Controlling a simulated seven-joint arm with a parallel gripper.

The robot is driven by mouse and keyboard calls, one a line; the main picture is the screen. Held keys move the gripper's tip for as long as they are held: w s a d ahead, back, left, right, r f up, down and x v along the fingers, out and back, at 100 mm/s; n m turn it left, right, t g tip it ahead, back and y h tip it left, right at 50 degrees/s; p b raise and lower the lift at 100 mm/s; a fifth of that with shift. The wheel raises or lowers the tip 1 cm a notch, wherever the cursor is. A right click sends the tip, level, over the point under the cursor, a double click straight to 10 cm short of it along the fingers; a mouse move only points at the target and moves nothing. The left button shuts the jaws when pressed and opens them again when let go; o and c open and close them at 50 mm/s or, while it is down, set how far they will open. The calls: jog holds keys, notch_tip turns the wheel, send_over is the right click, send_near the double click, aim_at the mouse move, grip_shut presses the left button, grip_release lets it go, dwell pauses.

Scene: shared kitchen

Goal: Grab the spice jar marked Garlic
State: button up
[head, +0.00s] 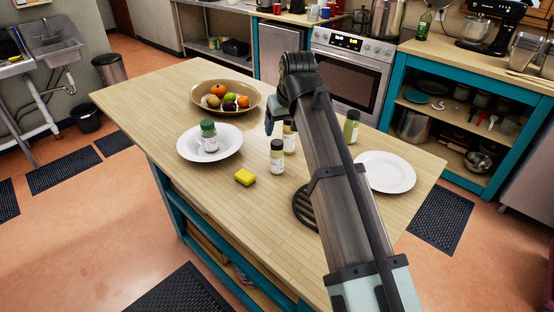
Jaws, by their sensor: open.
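Several spice jars stand on the wooden island, and their labels are too small to read, so I cannot tell which is Garlic. A dark-lidded jar (277,158) stands near the middle. A pale jar (289,138) is just behind it, its top partly hidden by my arm. A jar with green contents (352,127) stands to the right of my arm. My gripper (271,127) is open beside the pale jar, partly hidden by my wrist; I see nothing held in it.
A fruit bowl (226,108) sits behind, and a white plate (385,172) is at right. A dark round trivet (304,210) is partly under my arm in view. The island's left end is clear.

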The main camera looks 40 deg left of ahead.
aim_at(279, 142)
jog(key=x, duration=0.6)
jog(key=shift+a+f, duration=0.15)
jog(key=shift+f, duration=0.15)
jog(key=shift+s+x, duration=0.15)
jog(key=shift+x, duration=1.1)
jog(key=shift+s+x, duration=0.15)
jog(key=shift+x, duration=1.1)
jog(key=c, duration=1.1)
